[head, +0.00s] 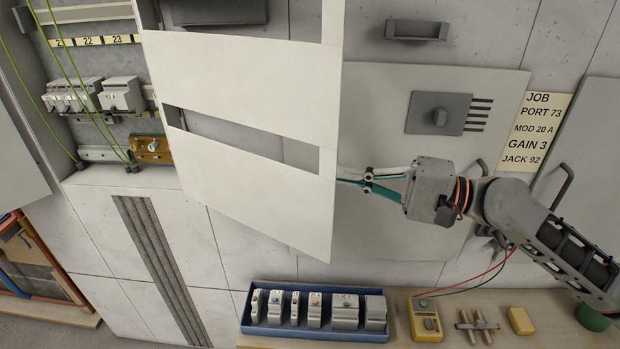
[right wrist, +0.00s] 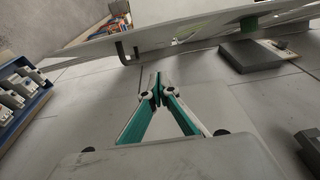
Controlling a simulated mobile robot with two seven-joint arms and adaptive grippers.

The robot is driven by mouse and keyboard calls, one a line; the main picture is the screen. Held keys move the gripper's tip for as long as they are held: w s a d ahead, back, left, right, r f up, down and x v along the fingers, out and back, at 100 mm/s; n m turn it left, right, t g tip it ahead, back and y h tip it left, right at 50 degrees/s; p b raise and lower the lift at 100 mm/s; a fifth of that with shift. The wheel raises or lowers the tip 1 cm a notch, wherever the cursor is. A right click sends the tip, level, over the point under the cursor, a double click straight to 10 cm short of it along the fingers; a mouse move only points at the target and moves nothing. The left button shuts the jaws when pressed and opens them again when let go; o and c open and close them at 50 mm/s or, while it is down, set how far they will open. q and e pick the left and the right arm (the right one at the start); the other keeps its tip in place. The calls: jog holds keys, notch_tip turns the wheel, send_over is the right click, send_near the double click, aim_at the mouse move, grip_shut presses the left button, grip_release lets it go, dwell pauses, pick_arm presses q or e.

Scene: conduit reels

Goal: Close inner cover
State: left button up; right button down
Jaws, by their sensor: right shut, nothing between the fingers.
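The inner cover (head: 240,80) is a white panel with cut-out slots. It stands swung open, angled out from the cabinet (head: 95,180), in the middle of the head view. Breakers and terminals show uncovered in the cabinet at the left. My right gripper (head: 345,175) is shut and empty at the cover's right edge; its tips look near or partly behind that edge, and contact cannot be told. In the right wrist view the teal fingers (right wrist: 158,88) meet at their tips, below the cover's edge (right wrist: 190,38). My left gripper is not in view.
A blue tray (head: 385,337) with several breaker modules stands on a wooden bench (head: 475,305) below. A yellow meter (head: 425,320), a tool and a yellow block (head: 521,321) lie to its right. A grey door with a latch (head: 438,115) and a job label (head: 535,130) are behind my right arm.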

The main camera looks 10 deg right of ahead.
aim_at(309, 185)
jog(key=a+p, duration=0.3)
jog(key=a, duration=0.3)
jog(key=shift+a+r, duration=0.1)
jog(key=shift+a, duration=0.2)
jog(key=shift+s+a, duration=0.25)
jog(key=shift+s, duration=0.1)
